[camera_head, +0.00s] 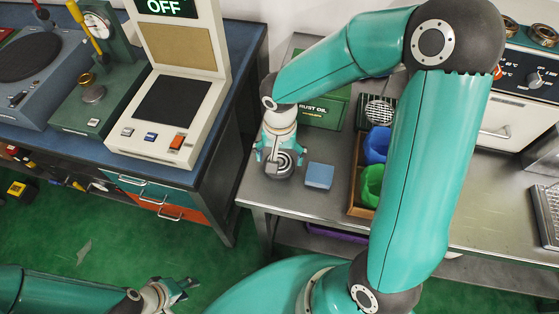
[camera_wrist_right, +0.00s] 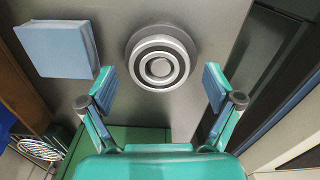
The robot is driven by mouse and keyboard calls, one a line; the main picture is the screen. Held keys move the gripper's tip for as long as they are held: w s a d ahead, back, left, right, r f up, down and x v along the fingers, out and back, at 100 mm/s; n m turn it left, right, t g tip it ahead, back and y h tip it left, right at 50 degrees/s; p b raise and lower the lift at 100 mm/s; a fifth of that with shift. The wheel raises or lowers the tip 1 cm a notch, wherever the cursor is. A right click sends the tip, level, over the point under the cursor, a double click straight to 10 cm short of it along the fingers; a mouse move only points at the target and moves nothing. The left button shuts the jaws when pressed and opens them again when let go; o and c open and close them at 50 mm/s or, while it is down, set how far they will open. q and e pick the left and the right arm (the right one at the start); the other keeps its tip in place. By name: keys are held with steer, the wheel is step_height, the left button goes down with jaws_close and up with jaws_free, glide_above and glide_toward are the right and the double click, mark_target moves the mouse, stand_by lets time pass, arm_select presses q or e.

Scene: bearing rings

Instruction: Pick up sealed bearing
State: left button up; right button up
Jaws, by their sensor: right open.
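The sealed bearing (camera_wrist_right: 160,62) is a round grey piece with concentric rings on the steel bench. In the wrist view it lies just beyond my right gripper (camera_wrist_right: 160,86), whose two fingers are spread wide, with nothing between them. In the head view the bearing (camera_head: 281,166) sits near the bench's left edge, partly covered by my right gripper (camera_head: 274,156) above it. Whether the fingers touch it cannot be told there. My left gripper (camera_head: 178,287) is at the lower left over the green floor, away from the bench; its jaw opening is unclear.
A blue block (camera_head: 319,176) lies right of the bearing. Behind stands a green rust oil box (camera_head: 322,112). A gap separates the steel bench (camera_head: 335,205) from the blue-topped bench.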

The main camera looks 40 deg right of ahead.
steer(key=shift+f, duration=0.1)
steer(key=shift+c, duration=0.2)
steer(key=c, duration=1.2)
steer(key=shift+o, duration=0.2)
